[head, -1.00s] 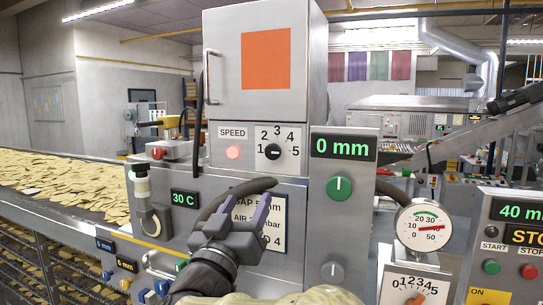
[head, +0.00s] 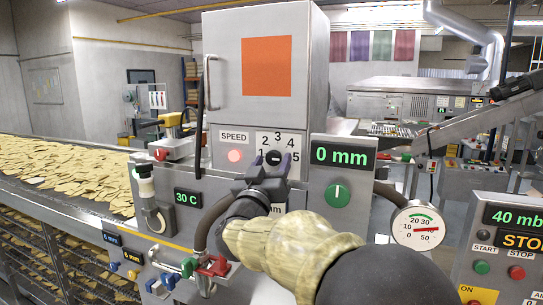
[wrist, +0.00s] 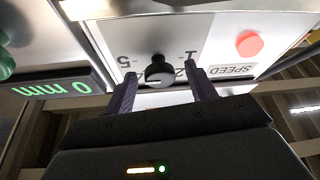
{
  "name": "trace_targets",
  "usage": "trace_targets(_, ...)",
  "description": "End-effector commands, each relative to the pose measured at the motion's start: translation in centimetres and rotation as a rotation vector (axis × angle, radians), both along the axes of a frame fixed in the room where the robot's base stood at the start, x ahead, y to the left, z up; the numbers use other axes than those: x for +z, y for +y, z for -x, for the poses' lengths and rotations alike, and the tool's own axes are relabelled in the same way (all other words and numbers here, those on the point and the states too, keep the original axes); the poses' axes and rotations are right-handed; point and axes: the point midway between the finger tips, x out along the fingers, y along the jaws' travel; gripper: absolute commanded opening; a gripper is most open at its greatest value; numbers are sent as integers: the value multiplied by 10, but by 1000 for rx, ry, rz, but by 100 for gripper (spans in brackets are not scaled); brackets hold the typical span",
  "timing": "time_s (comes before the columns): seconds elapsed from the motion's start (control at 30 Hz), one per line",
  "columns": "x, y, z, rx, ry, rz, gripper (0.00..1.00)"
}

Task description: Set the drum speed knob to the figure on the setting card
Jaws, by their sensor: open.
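The drum speed knob (head: 273,157) is small and black, on a white dial plate (head: 272,137) numbered 1 to 5, beside the SPEED label. In the wrist view, upside down, the knob (wrist: 158,72) sits between my fingertips with a gap on each side. I cannot read its pointer surely. My gripper (head: 272,160) is open in front of the dial, one finger on each side of the knob; its fingers also show in the wrist view (wrist: 160,78). The setting card (head: 278,207) below is almost wholly hidden behind my arm.
A green knob (head: 338,195) under a 0 mm display (head: 343,155) is just right of the dial. A pink lamp (head: 235,156) is at its left. A round gauge (head: 418,225) and a START/STOP panel (head: 510,240) stand further right. A chip conveyor (head: 60,165) runs at left.

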Motion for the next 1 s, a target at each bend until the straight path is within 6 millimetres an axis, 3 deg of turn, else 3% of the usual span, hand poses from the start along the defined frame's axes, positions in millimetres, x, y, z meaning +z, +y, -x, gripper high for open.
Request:
trace_targets(0.3,1,-1,-3,0,0,-1,56)
trace_targets(0.53,1,-1,-3,0,0,-1,12)
trace_targets(1.0,-2,1,-3,2,-23,-63,11)
